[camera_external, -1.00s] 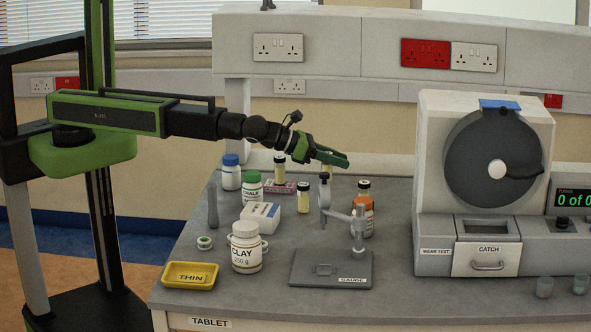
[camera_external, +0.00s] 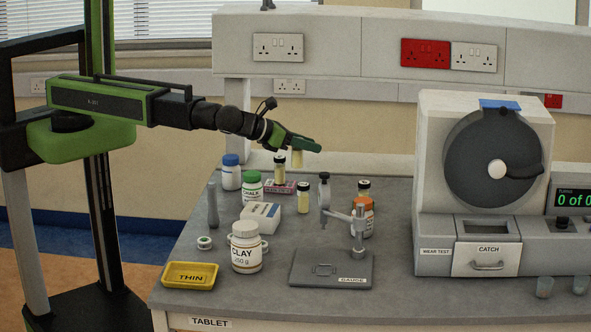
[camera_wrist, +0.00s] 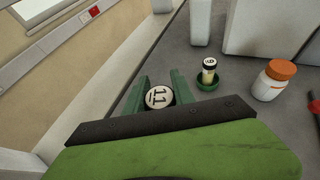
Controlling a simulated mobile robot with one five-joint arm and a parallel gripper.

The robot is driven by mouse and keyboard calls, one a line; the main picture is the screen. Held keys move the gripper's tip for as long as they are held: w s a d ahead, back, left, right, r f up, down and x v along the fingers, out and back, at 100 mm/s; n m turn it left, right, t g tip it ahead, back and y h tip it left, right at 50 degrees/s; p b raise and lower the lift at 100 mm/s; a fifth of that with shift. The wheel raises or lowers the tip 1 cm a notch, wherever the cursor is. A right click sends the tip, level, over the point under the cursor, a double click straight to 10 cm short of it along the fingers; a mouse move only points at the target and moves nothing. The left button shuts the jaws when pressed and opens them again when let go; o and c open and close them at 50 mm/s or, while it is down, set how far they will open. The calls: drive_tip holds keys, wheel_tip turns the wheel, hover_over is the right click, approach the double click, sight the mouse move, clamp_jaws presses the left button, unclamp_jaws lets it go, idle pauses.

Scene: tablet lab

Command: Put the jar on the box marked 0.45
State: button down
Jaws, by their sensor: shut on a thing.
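My gripper (camera_external: 306,145) is shut on a small pale jar (camera_external: 297,159) and holds it up in the air over the back of the bench. In the wrist view the held jar (camera_wrist: 158,97) shows its round white lid marked 11, between the green fingers (camera_wrist: 160,82). A pink box (camera_external: 281,188) lies on the bench below and to the left, with another dark-capped jar (camera_external: 280,168) standing on it. A white box (camera_external: 261,217) lies nearer the front. I cannot read 0.45 on either box.
Another dark-capped jar (camera_external: 303,200) stands on the bench. The gauge (camera_external: 325,192) and orange-capped bottle (camera_external: 363,217) stand to the right. The wrist view shows a jar (camera_wrist: 209,65) in a green dish (camera_wrist: 208,84). CHALK (camera_external: 252,187) and CLAY (camera_external: 246,250) tubs stand left.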

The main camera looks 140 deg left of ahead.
drive_tip(key=d, duration=0.1)
drive_tip(key=s+d+n+g, duration=0.1)
drive_tip(key=d+r, duration=0.1)
drive_tip(key=shift+s+n+g+p, duration=0.3)
drive_tip(key=shift+g+p, duration=0.1)
drive_tip(key=w+d+r+m+t+p, duration=0.1)
drive_tip(key=w+d+r+p, duration=0.1)
drive_tip(key=d, duration=1.1)
drive_tip(key=w+d+r+p, duration=0.2)
drive_tip(key=w+d+r, duration=0.1)
drive_tip(key=d, duration=0.9)
drive_tip(key=b, duration=1.1)
hover_over(271, 207)
drive_tip(key=shift+y, duration=0.3)
wheel_tip(271, 207, down, 12)
drive_tip(key=shift+r, duration=0.4)
drive_tip(key=shift+f, duration=0.15)
drive_tip(key=c, duration=1.1)
unclamp_jaws()
drive_tip(key=shift+o, duration=0.2)
